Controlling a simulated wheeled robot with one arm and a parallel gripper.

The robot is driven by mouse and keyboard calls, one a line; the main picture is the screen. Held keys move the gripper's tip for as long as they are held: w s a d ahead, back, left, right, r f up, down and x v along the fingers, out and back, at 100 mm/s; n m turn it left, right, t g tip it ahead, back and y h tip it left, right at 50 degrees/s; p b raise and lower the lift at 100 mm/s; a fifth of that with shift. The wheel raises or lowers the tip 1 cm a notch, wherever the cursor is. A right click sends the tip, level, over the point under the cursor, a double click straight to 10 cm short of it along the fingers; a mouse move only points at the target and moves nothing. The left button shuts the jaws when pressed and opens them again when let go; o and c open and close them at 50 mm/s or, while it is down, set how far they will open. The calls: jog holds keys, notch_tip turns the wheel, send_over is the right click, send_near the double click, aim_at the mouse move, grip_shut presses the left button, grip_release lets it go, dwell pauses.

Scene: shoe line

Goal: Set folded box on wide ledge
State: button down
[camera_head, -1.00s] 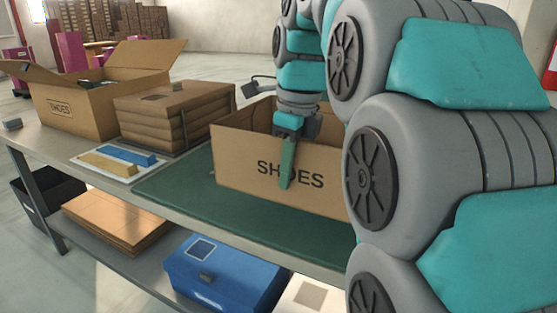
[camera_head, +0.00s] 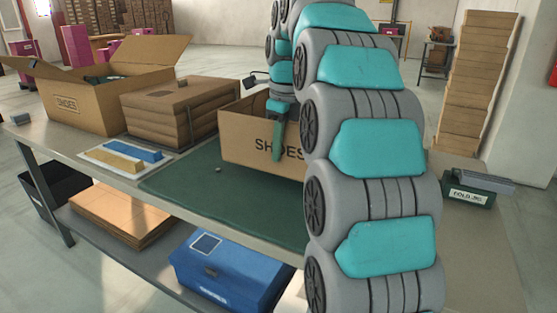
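The folded box is a brown carton (camera_head: 240,140) marked SHOES, upright and open at the top, at the far side of the green mat. My gripper (camera_head: 278,150) is at its front wall: one teal finger lies over the lettering, and the other is hidden behind the wall. It looks shut on that wall. My arm covers the box's right part. I cannot tell whether the box's base touches the surface. The long grey bench (camera_head: 80,147) has a wide top and a lower shelf; which surface is the wide ledge is not clear.
The green mat (camera_head: 225,200) is mostly bare, with a small grey piece on it. Left of it are a tray with blue and yellow bars (camera_head: 125,157), a brown stack (camera_head: 180,110) and another open SHOES carton (camera_head: 85,105). A blue toolbox (camera_head: 230,275) and flat cardboard (camera_head: 120,215) are below.

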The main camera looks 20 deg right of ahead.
aim_at(277, 174)
jog(key=shift+f, duration=1.65)
jog(key=c, duration=1)
grip_release()
jog(key=shift+c, duration=0.2)
